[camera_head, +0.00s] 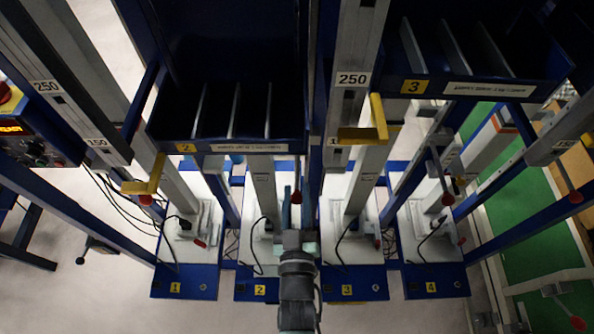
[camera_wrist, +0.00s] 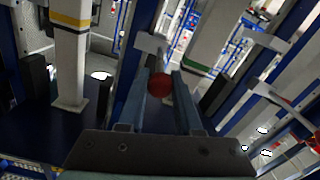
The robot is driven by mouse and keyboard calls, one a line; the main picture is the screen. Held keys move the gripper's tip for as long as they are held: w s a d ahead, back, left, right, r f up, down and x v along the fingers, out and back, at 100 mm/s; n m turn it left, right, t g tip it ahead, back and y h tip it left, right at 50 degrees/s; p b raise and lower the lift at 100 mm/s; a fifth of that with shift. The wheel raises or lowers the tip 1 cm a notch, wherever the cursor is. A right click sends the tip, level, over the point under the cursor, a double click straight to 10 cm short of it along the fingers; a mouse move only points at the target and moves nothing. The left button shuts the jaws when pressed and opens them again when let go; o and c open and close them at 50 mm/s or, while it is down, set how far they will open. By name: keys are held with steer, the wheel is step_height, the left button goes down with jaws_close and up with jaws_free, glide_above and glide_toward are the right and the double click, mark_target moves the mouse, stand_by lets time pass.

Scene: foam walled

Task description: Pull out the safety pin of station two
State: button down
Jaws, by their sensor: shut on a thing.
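My gripper (camera_head: 296,218) is at station two, in front of its light column (camera_head: 264,195) and just above the blue base with the yellow label 2 (camera_head: 260,290). In the wrist view, a red ball (camera_wrist: 160,85) sits between the two grey-blue fingers of my gripper (camera_wrist: 163,88), which are shut on it. Whether this ball is the head of the safety pin I cannot tell. In the head view a red knob on a thin rod (camera_head: 297,197) shows just above the fingers. My gripper hides the right part of base two, and no separate pin shows there.
Stations one (camera_head: 175,288), three (camera_head: 347,290) and four (camera_head: 431,287) stand alongside, with small red pieces near their columns. Blue bins (camera_head: 226,147) and yellow brackets (camera_head: 362,134) overhang the row. Cables lie around the bases. Clear floor (camera_head: 110,300) is at front left.

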steer(key=shift+s, duration=0.45)
steer(key=shift+f, duration=0.15)
steer(key=c, duration=0.8)
jaws_free()
steer(key=shift+s, duration=0.1)
steer(key=shift+c, duration=0.2)
steer(key=shift+o, duration=1.3)
steer(key=shift+s, duration=0.1)
